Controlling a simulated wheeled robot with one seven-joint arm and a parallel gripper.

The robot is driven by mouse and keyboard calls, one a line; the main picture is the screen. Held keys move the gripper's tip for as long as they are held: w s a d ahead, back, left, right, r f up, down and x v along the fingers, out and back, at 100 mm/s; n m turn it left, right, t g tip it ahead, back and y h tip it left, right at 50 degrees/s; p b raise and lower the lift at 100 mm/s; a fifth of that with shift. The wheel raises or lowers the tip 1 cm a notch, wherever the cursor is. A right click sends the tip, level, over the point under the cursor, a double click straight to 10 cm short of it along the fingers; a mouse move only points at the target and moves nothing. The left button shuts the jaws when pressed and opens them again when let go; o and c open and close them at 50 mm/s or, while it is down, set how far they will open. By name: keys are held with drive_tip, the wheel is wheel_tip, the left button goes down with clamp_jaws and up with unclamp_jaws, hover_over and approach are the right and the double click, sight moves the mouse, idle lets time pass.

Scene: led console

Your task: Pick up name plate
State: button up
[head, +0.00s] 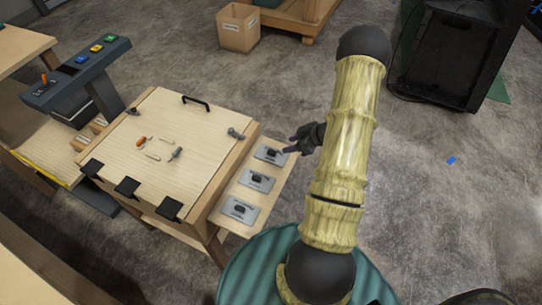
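Three grey plates with dark blocks or knobs on them lie in a row on a pale wooden side shelf (276,177): a far plate (262,158), a middle plate (247,184) and a near plate (231,214). They look like name plates, but any lettering is too small to read. My black gripper (289,147) is at the right edge of the far plate, its fingertips close to or over it. I cannot tell whether it touches the plate or whether its fingers are parted. My arm partly hides the floor to the right.
A wooden box with a hinged lid (205,119), black handle and small loose parts adjoins the shelf. A console with coloured buttons (96,48) stands at left. A cardboard box (238,29) and black cabinet (452,50) stand behind. Floor at right is mostly clear.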

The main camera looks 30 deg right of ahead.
sight(272, 152)
drive_tip(key=x, duration=0.4)
drive_tip(key=shift+w+a+f, duration=0.1)
drive_tip(key=shift+w+f, duration=0.05)
drive_tip(key=shift+f, duration=0.05)
drive_tip(key=shift+f, duration=0.1)
drive_tip(key=shift+w+a+f, duration=0.1)
drive_tip(key=shift+a+f, duration=0.15)
drive_tip(key=shift+f, duration=0.05)
drive_tip(key=x, duration=0.4)
drive_tip(key=shift+a+f, duration=0.15)
drive_tip(key=shift+f, duration=0.1)
clamp_jaws()
